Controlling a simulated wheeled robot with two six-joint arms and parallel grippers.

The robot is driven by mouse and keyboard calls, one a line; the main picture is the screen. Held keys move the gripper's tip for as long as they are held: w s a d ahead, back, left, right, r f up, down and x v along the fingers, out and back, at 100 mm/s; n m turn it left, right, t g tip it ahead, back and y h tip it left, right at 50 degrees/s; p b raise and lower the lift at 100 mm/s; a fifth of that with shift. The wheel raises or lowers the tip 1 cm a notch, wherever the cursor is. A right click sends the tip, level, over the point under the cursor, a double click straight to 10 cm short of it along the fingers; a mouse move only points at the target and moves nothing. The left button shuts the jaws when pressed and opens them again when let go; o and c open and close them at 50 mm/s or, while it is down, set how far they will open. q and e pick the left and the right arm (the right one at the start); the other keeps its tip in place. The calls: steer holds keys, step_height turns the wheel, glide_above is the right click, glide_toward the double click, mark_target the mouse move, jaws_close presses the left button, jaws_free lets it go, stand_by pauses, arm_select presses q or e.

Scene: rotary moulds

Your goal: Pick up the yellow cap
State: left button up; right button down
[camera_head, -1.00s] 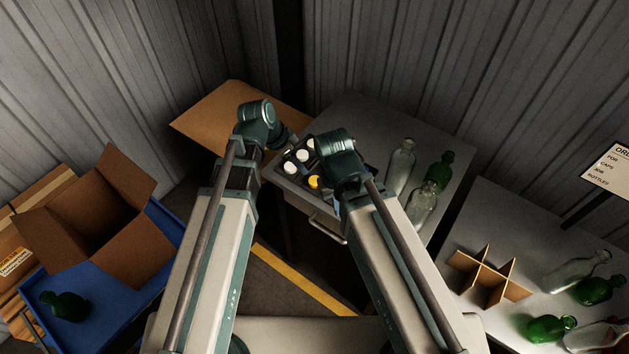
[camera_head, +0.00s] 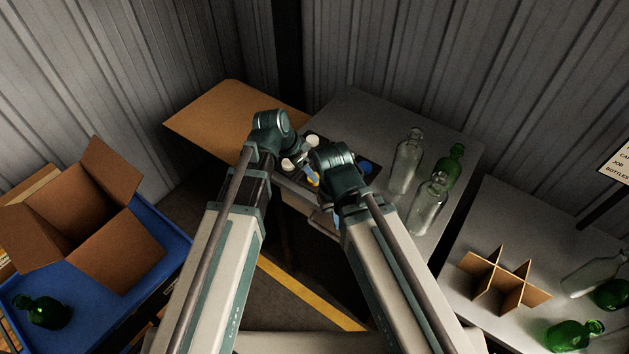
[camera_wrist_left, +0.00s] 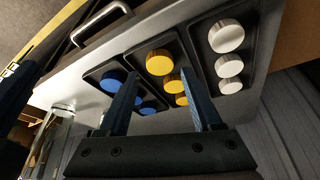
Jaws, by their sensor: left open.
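Several yellow caps (camera_wrist_left: 160,62) lie in a row in the middle compartment of a dark tray; the one nearest the drawer handle looks largest in the left wrist view.
White caps (camera_wrist_left: 226,36) and blue caps (camera_wrist_left: 113,78) fill the compartments on either side. A drawer handle (camera_wrist_left: 101,24) is at the front. Glass bottles (camera_head: 407,160) stand right of the tray. A cardboard divider (camera_head: 497,280) and an open box (camera_head: 75,210) are farther off.

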arm_select(q)
steer(key=b+x, duration=0.3)
steer(key=x, duration=0.1)
steer(key=shift+f, duration=0.1)
steer(key=shift+c, duration=0.3)
jaws_close()
steer(key=shift+r, duration=0.25)
step_height(320, 180, up, 10)
steer(key=p, duration=1)
steer(key=shift+s+f, duration=0.1)
steer(key=shift+f, duration=0.05)
